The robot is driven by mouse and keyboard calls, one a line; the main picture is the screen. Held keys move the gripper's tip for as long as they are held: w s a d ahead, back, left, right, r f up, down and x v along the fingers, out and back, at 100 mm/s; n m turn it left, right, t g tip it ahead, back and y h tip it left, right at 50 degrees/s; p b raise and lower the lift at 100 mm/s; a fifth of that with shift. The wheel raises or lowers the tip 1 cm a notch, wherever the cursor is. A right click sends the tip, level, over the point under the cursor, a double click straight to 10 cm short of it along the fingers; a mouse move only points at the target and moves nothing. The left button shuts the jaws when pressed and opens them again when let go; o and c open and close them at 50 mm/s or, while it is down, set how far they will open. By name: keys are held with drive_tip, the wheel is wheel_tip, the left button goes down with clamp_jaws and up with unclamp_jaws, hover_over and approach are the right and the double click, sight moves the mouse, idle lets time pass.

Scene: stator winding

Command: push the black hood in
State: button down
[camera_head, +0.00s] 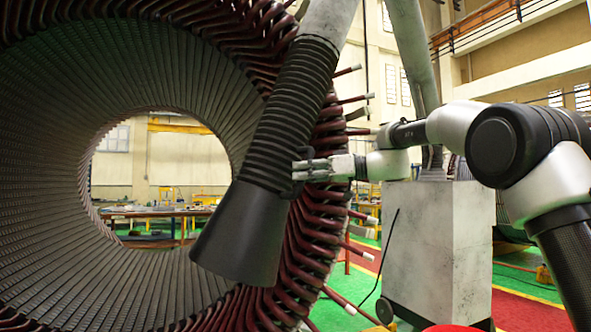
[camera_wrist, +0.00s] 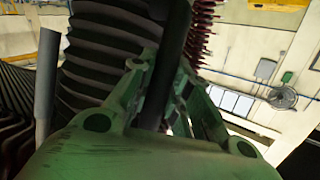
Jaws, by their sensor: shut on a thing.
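The black hood (camera_head: 243,233) is a wide cone at the lower end of a black ribbed hose (camera_head: 297,95). It hangs tilted in front of the stator (camera_head: 60,150), with its mouth toward the lower left, over the dark slotted bore and the red-brown coil ends. My gripper (camera_head: 298,172) reaches in from the right and is shut at the joint between hose and hood. In the wrist view my gripper (camera_wrist: 165,90) is closed around a dark bar, with the ribbed hose (camera_wrist: 100,60) beside it. The hood's mouth is turned away from view.
Red-brown coil ends (camera_head: 310,235) with pale tips stick out close to my gripper on the stator's right side. A grey pedestal (camera_head: 437,250) stands at the right on the green and red floor. A workbench (camera_head: 155,213) shows through the bore.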

drive_tip(key=shift+r, duration=0.2)
drive_tip(key=c, duration=1.3)
unclamp_jaws()
drive_tip(key=shift+f, duration=0.1)
drive_tip(key=shift+d, duration=0.15)
drive_tip(key=d, duration=0.4)
drive_tip(key=s+d, duration=0.1)
drive_tip(key=d, duration=0.2)
drive_tip(key=s+d, duration=0.1)
drive_tip(key=d, duration=0.3)
drive_tip(key=shift+d+r, duration=0.3)
drive_tip(key=shift+r, duration=0.05)
